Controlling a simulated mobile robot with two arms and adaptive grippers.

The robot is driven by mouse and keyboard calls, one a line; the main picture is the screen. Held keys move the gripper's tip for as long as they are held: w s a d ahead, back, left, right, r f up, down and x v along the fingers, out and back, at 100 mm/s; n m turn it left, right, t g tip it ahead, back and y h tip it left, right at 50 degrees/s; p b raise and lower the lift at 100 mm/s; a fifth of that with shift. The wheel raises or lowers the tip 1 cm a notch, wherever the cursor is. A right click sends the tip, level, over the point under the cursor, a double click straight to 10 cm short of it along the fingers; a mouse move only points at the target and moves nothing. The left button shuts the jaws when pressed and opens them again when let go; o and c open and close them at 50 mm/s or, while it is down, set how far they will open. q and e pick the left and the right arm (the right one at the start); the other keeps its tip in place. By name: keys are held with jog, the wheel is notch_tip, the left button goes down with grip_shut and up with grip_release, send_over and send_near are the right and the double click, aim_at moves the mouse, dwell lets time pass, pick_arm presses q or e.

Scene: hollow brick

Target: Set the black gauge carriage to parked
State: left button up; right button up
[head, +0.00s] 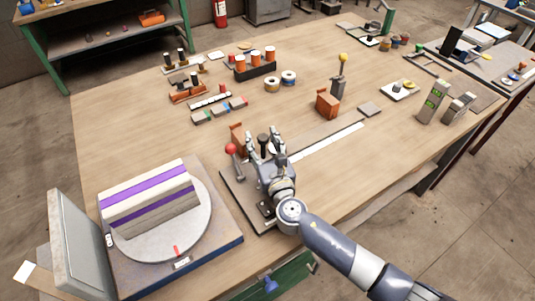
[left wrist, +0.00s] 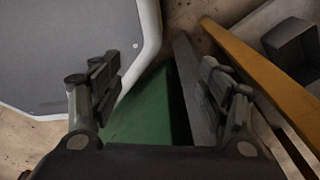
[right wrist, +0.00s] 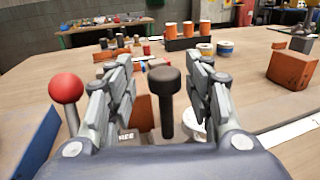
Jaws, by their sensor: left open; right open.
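A black knob on a post (right wrist: 164,75) stands between the open fingers of my right gripper (right wrist: 160,75), with no finger visibly touching it. I take it to be the handle of the black gauge carriage; the carriage body is mostly hidden behind my gripper. The knob also shows in the head view (head: 262,138), between the fingers of the right gripper (head: 264,142). A lever with a red ball (right wrist: 66,90) stands left of it. A label reading "FREE" (right wrist: 126,135) shows partly under the left finger. My left gripper (left wrist: 165,85) is open and empty, off the head view.
A turntable (head: 150,240) with a striped brick stands to the left. Spools and small parts lie behind. The front-right tabletop (head: 370,160) is clear.

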jog(key=v, duration=1.1)
jog(key=shift+s+a, duration=0.1)
jog(key=shift+s, duration=0.15)
